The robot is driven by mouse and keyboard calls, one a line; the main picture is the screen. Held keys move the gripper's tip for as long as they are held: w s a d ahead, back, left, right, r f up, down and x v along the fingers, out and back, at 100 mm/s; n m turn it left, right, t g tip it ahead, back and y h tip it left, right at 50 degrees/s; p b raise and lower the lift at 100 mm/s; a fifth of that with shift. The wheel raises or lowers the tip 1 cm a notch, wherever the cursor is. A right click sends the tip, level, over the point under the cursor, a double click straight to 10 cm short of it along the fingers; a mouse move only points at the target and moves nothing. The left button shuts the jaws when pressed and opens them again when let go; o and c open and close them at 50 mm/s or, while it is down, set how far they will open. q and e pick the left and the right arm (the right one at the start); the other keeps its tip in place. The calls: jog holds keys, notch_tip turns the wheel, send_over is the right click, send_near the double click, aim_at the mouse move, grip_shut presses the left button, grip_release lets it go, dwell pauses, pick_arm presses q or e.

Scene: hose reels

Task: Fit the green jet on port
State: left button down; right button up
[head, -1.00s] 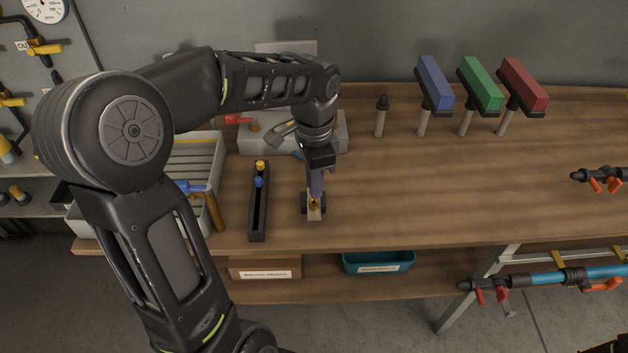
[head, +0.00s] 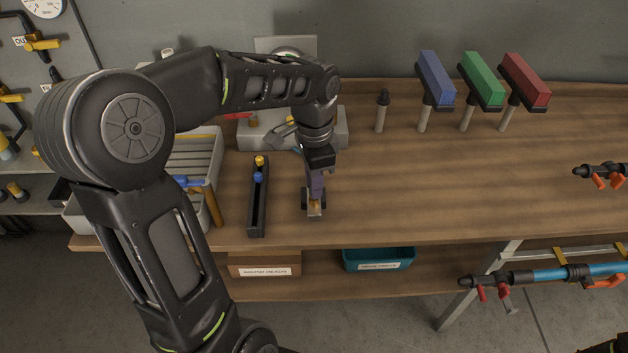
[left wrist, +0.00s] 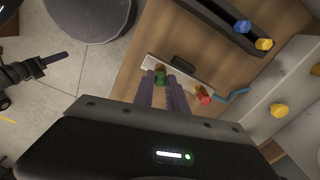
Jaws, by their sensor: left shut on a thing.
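My left gripper (head: 315,203) is over the front part of the bench, fingers pointing down at a small pale plate with dark parts at its sides. In the left wrist view, its two purple-grey fingers (left wrist: 161,82) are closed on the green jet (left wrist: 160,76), at the fingertips. The pale plate (left wrist: 150,63) lies just beyond the jet. I cannot tell whether the jet touches it. The green jet does not show clearly in the head view. No port can be made out for certain.
A dark narrow rack (head: 257,215) with a yellow jet (head: 260,160) and a blue jet (head: 258,177) stands left of the gripper. A red piece (left wrist: 203,95) is beside the fingers. A grey box (head: 341,130) stands behind.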

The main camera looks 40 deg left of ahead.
pick_arm(q)
jog(key=shift+f+b, duration=0.3)
jog(key=shift+f, duration=0.15)
jog(key=c, duration=1.3)
grip_release()
jog(key=shift+o, duration=0.2)
notch_tip(320, 180, up, 8)
jog(key=shift+f, duration=0.1)
